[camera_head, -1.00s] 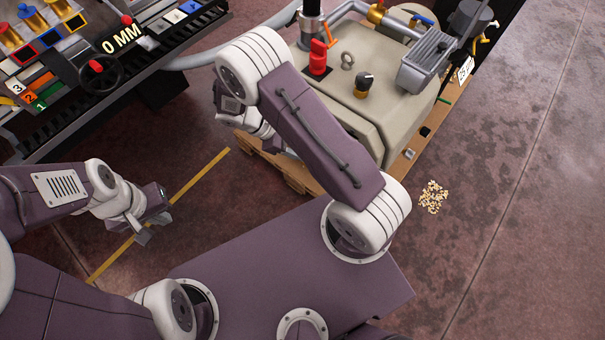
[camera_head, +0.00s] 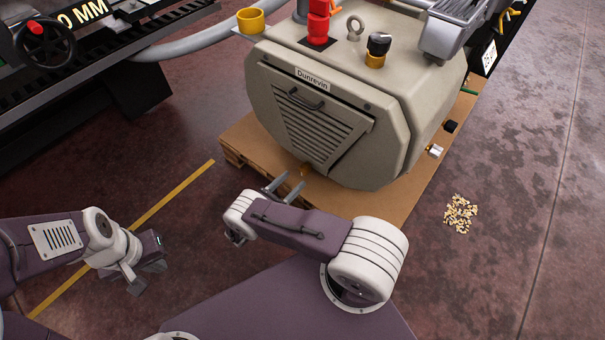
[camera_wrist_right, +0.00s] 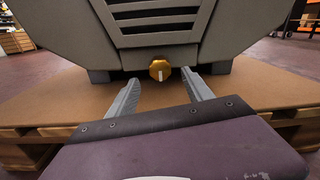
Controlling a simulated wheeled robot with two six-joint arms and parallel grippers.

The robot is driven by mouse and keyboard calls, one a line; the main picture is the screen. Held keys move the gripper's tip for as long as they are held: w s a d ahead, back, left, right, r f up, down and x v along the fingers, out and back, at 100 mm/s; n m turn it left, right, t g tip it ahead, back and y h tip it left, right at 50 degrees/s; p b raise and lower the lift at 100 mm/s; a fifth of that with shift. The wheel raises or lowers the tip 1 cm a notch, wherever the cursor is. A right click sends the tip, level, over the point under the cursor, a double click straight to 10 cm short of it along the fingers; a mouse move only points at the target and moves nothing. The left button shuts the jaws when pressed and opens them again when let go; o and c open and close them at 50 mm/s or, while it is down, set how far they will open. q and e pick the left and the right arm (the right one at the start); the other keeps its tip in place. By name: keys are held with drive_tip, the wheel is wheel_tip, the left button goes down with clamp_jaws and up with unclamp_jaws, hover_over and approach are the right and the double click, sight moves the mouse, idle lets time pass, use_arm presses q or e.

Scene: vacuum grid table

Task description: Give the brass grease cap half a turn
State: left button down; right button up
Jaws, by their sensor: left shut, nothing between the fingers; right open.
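A round brass cap (camera_wrist_right: 159,70) with a pale upright mark sits low on the front of the beige machine, below its louvred panel. It also shows small in the head view (camera_head: 305,170). My right gripper (camera_head: 292,181) is open and empty, its fingers pointing at the cap. In the right wrist view the two fingers (camera_wrist_right: 160,80) stand left and right of the cap, apart from it; how far short of it they are is hard to tell. My left gripper (camera_head: 144,279) is shut and empty, low over the floor at the left.
The beige machine (camera_head: 400,85) stands on a wooden pallet (camera_head: 240,135), whose top runs under my right fingers. A black-topped brass knob (camera_head: 376,52) and a yellow cup (camera_head: 250,21) are higher up. A bench with a handwheel (camera_head: 46,42) is at the upper left. Pale bits (camera_head: 460,213) lie on the floor.

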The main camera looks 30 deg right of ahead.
sight(301, 173)
drive_tip(key=b+x, duration=0.1)
drive_tip(key=x, duration=0.4)
drive_tip(key=shift+f, duration=0.15)
drive_tip(key=shift+w+d, duration=0.25)
drive_tip(key=shift+d, duration=0.3)
clamp_jaws()
